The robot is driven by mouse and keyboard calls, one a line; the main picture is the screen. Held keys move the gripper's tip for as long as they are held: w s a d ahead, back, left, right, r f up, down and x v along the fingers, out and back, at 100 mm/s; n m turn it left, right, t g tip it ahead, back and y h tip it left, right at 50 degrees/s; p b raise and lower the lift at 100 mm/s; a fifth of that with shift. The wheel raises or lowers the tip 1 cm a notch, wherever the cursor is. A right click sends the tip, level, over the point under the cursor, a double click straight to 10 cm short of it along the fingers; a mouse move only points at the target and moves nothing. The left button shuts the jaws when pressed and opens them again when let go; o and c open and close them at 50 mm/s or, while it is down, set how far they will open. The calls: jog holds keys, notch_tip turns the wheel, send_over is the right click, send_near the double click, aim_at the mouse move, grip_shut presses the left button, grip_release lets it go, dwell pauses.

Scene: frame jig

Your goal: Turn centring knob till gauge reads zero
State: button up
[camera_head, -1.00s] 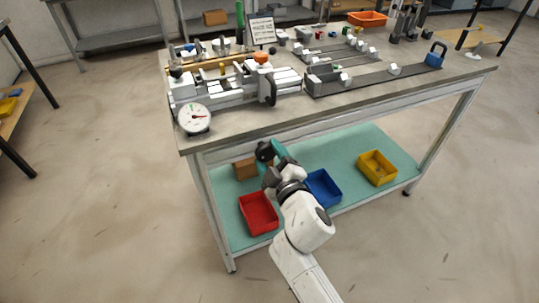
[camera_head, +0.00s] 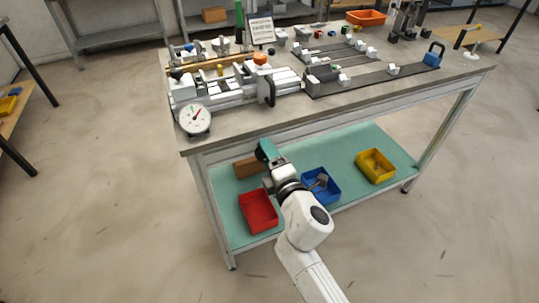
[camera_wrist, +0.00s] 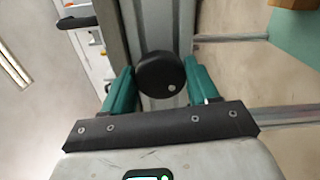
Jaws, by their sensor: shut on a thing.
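The round white gauge (camera_head: 195,120) is at the left front corner of the bench; its red needle points up and to the right, to the right of a small green mark near the top. My gripper (camera_head: 266,152) is in front of the bench's front edge, below the bench top. In the wrist view, its two teal fingers (camera_wrist: 160,74) are shut on the round black centring knob (camera_wrist: 159,84), one on each side. A small pale dot shows on the knob's face. In the head view, my gripper mostly hides the knob.
The frame jig (camera_head: 235,88) with an orange knob (camera_head: 260,58) is on the bench top (camera_head: 330,105). A red bin (camera_head: 245,222), a blue bin (camera_head: 334,197) and a yellow bin (camera_head: 376,178) are on the lower shelf. The floor in front is clear.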

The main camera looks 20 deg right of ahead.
jog(key=shift+a+n, duration=0.1)
jog(key=shift+n, duration=0.3)
jog(key=o, duration=1)
jog(key=s, duration=1.1)
jog(key=shift+b, duration=0.45)
